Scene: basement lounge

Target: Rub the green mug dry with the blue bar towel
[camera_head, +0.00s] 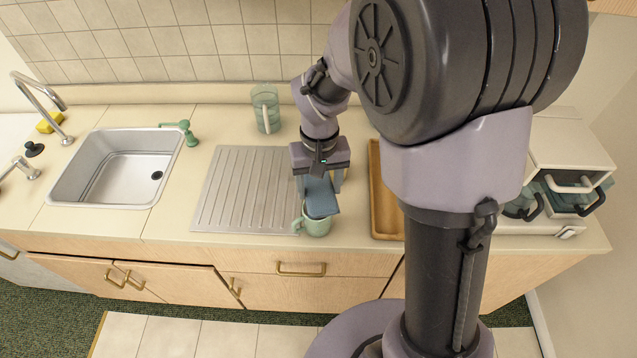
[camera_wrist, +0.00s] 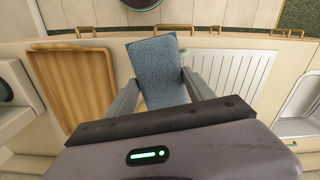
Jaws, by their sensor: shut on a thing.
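My gripper (camera_head: 320,184) points down over the counter and is shut on the blue bar towel (camera_head: 322,201). The towel is a flat blue cloth and also shows between the two fingers in the wrist view (camera_wrist: 157,66). The green mug (camera_head: 317,227) stands upright just below the towel, near the counter's front edge, with its handle to the left. The towel covers the mug's top in the head view; I cannot tell how firmly they touch.
A ribbed metal drainboard (camera_head: 230,190) and a sink (camera_head: 90,185) lie to the left. A wooden tray (camera_head: 386,218) is close on the right. A clear pitcher (camera_head: 265,110) stands behind.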

